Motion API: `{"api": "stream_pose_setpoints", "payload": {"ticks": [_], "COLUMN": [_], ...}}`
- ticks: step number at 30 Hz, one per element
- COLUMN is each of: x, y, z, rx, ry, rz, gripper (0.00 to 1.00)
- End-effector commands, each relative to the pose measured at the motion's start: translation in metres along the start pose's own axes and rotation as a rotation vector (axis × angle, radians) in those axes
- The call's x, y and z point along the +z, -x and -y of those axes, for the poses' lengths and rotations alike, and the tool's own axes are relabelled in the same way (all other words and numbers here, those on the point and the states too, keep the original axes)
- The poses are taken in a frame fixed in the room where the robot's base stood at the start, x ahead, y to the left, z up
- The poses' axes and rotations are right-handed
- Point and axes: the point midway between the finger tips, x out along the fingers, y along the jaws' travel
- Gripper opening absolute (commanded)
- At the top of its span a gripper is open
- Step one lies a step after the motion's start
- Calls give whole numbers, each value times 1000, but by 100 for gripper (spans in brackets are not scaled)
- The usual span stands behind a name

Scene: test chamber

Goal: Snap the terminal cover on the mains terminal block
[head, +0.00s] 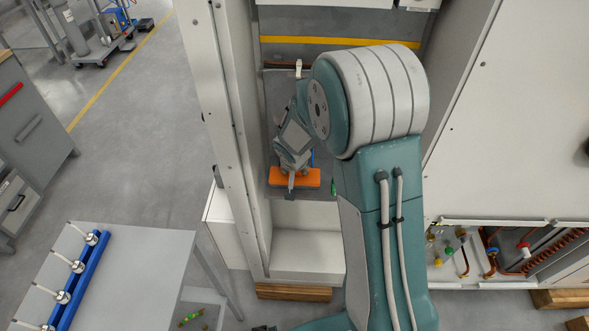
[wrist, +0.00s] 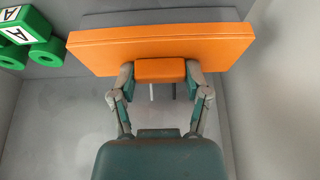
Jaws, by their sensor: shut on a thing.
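The terminal cover (wrist: 225,47) is an orange bar-shaped piece with a raised orange grip block between my fingertips in the wrist view. My gripper (wrist: 160,72) is shut on that block from both sides. In the head view the orange cover (head: 308,178) is low inside the open cabinet, with my gripper (head: 291,172) just above and in front of it. The terminal block cannot be made out. The cover or my arm may hide it, and I cannot tell whether the cover touches anything behind it.
Green parts marked "A" (wrist: 22,35) are at the upper left of the wrist view, close to the cover's left end. The cabinet's left post (head: 222,110) and grey side wall (wrist: 262,110) flank the space. A table with a blue rack (head: 82,275) stands left.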

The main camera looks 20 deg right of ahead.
Motion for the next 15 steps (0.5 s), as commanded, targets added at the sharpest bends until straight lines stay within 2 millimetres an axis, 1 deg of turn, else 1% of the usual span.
{"api": "stream_pose_setpoints", "payload": {"ticks": [2,3,5,6,15], "x": [0,0,0,0,0], "y": [0,0,0,0,0], "z": [0,0,0,0,0], "rx": [0,0,0,0,0], "ry": [0,0,0,0,1], "rz": [0,0,0,0,0], "gripper": [15,66,93,100,100]}}
